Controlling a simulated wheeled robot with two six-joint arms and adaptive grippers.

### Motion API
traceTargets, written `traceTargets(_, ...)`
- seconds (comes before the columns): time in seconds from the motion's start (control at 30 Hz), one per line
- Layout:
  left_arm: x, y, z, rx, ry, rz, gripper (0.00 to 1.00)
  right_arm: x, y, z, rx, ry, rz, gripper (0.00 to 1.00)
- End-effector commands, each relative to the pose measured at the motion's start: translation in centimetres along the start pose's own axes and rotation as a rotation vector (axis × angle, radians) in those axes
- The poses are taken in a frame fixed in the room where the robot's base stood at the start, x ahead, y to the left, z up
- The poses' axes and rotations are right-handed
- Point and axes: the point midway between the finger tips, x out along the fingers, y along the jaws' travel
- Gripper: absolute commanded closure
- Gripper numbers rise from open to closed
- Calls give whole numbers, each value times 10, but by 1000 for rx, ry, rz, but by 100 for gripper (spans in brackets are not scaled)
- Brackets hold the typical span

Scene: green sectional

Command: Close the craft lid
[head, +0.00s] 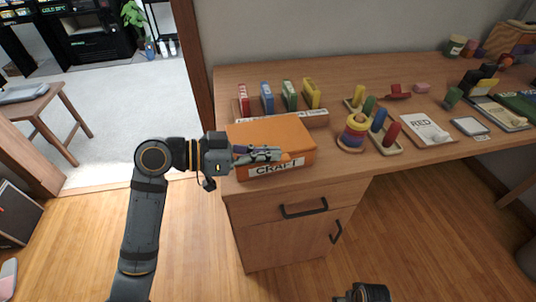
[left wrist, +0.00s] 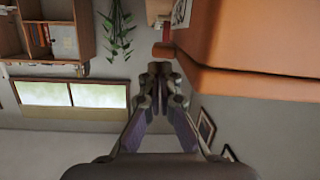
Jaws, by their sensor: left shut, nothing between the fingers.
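The orange craft box (head: 309,158) sits at the left front corner of the desk, with a white CRAFT label on its front. Its flat orange lid (head: 268,128) lies over the top and looks down or nearly down. In the left wrist view the orange box (left wrist: 250,38) fills the upper right, with a thin dark seam along it and a small orange tab (left wrist: 163,50) just beyond the fingertips. My left gripper (head: 282,156) is shut and empty at the box's front edge; contact is unclear. A dark part of my right arm shows at the bottom edge, its fingers unclear.
The wooden desk (head: 345,80) holds several coloured blocks (head: 289,95) behind the box and a ring stacker (head: 355,131) to its right. A RED card (head: 425,128) lies farther right. Drawers (head: 292,208) are below; open floor lies left.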

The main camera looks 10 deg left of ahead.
Motion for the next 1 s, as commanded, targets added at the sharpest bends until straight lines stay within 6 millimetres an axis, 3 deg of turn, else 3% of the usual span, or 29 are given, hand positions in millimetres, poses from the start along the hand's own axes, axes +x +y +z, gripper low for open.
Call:
traceTargets(0.3, 2, -3, 7, -3, 0, 1, 100, -24, -5, -7, -3, -4, -11, 22)
traceTargets(0.7, 2, -3, 8, -4, -2, 1, 100, -25, -6, -7, -3, -3, -11, 22)
traceTargets(0.87, 1, -3, 4, -4, -3, 0, 100, -19, -4, -5, -2, -6, -8, 22)
traceTargets(1.0, -3, -6, -10, -4, -1, -4, 100, 3, 2, 3, 1, -5, 3, 22)
